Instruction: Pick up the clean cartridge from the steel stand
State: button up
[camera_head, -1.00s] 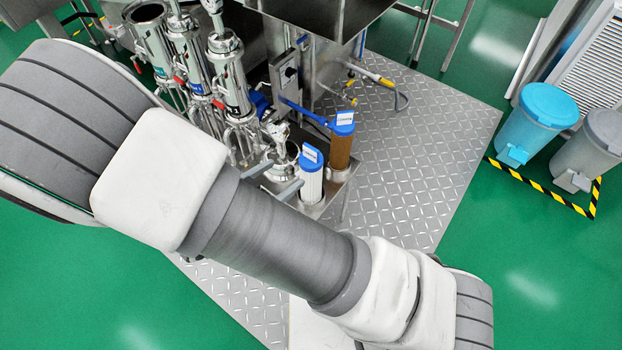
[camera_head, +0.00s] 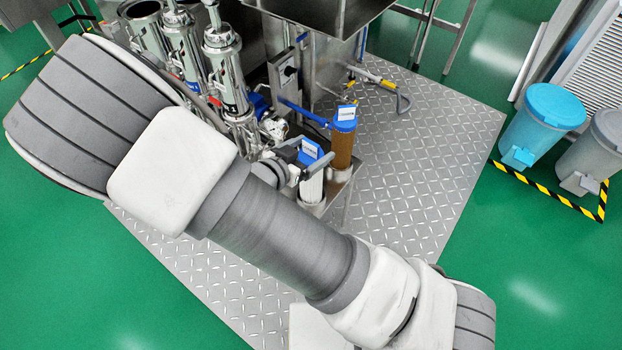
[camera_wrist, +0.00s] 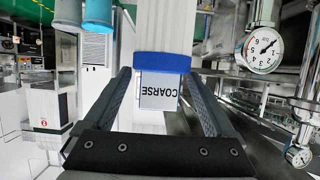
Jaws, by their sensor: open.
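The clean white cartridge (camera_head: 312,188) stands upright on the steel stand (camera_head: 346,178), with a blue cap and a white label. In the wrist view the white cartridge (camera_wrist: 165,25) shows its blue cap (camera_wrist: 162,63) and a label reading COARSE. My gripper (camera_head: 307,156) is at the cap in the head view. In the wrist view my gripper (camera_wrist: 159,76) is open, with one finger on each side of the cap and label. Whether either finger touches is unclear. My arm hides part of the stand.
A brown cartridge (camera_head: 342,150) with a blue cap stands close behind the white one. Steel housings (camera_head: 228,75) stand to the left, near my arm. A pressure gauge (camera_wrist: 263,50) shows at the right of the wrist view. A blue bin (camera_head: 542,120) stands far right.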

grip_shut()
dwell(0.4)
